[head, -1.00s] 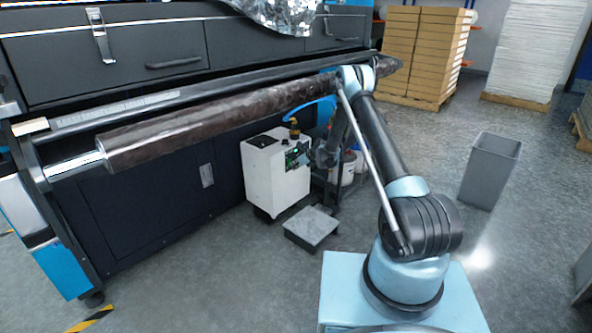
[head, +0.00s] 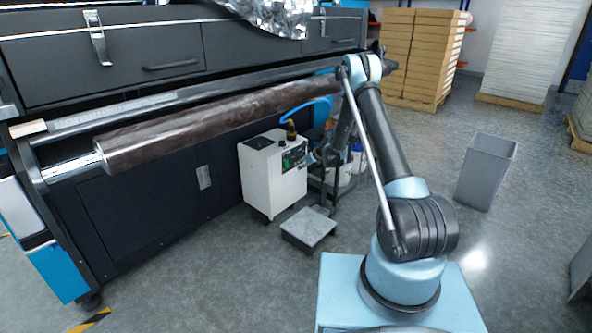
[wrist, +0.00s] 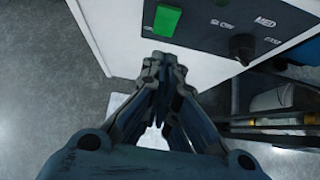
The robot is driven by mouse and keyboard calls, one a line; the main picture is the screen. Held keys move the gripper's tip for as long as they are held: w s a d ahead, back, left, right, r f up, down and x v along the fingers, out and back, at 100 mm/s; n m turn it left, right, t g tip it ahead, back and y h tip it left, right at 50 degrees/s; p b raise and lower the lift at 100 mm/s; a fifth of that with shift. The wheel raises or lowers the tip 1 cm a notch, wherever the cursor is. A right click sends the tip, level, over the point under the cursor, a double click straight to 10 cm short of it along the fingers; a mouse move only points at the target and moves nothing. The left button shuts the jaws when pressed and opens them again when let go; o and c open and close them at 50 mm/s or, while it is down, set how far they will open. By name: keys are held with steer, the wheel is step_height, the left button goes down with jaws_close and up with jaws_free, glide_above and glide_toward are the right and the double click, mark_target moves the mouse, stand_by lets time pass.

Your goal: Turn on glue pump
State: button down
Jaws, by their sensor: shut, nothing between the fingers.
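The glue pump (head: 272,185) is a white box on the floor beside the laminating machine, with a dark control panel on its right side. In the wrist view the panel (wrist: 205,25) carries a green rocker switch (wrist: 167,20) and a black knob (wrist: 242,46) with speed labels, SLOW and MED among them. My gripper (wrist: 163,62) is shut and empty. Its fingertips appear just below the green switch in that view; whether they touch the panel cannot be told. In the head view my gripper (head: 328,155) is small and dark, just right of the pump's panel.
A long dark roll (head: 220,120) lies along the machine's front above the pump. A blue hose (head: 303,107) rises from the pump. A low grey block (head: 309,229) stands in front, and a grey bin (head: 486,172) to the right.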

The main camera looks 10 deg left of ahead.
mark_target(287, 164)
steer(key=v, duration=0.7)
steer(key=shift+r, duration=0.2)
steer(key=shift+a, duration=0.15)
steer(key=shift+f+g+h, duration=0.15)
steer(key=shift+g+h, duration=0.45)
steer(key=shift+h, duration=0.2)
steer(key=shift+a, duration=0.1)
steer(key=w+a+r+x, duration=0.1)
steer(key=x, duration=1.1)
steer(key=shift+w+a, duration=0.3)
steer(key=shift+a, duration=0.25)
steer(key=shift+r, duration=0.1)
